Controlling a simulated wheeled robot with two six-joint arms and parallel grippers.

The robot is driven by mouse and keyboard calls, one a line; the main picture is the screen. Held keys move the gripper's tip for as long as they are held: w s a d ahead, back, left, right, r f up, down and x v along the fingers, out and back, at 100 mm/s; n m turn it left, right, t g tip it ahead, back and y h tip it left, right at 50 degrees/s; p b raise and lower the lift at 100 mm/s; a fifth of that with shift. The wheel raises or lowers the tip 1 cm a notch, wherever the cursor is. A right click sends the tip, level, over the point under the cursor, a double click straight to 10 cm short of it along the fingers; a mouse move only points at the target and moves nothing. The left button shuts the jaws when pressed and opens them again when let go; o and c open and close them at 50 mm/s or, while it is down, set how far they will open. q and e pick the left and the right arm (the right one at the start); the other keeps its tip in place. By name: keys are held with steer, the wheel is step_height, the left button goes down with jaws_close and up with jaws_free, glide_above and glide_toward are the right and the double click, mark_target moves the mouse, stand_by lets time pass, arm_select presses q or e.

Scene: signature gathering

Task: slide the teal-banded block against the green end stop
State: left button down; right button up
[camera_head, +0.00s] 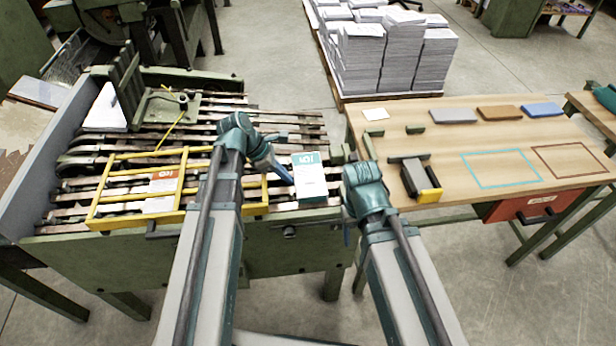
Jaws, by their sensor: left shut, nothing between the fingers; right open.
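The teal-banded block (311,182), a white stack with a teal top band, lies at the right end of the slatted bed. My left gripper (284,174) is shut and empty, with its fingertips close to the block's left side; I cannot tell whether they touch. A green piece (338,155), which looks like the end stop, stands at the bed's right edge, just right of the block's far end, with a small gap apparent. My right gripper (348,234) is open, low to the right of the block and largely hidden by its own wrist.
A yellow frame (92,212) surrounds a red-banded block (163,187) on the bed's left. The wooden table (450,147) at right holds a black-and-yellow tool (418,180), coloured blocks and taped outlines. Paper stacks (385,55) stand behind.

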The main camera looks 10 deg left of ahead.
arm_select(q)
steer(key=shift+w+d, duration=0.25)
steer(key=shift+d, duration=0.6)
steer(key=shift+w+d, duration=0.25)
steer(key=shift+d, duration=0.55)
steer(key=shift+a, duration=0.1)
steer(key=shift+s+a, duration=0.2)
steer(key=shift+a, duration=0.4)
step_height(320, 180, up, 7)
steer(key=p, duration=0.7)
glide_above(296, 175)
steer(key=shift+a, duration=0.45)
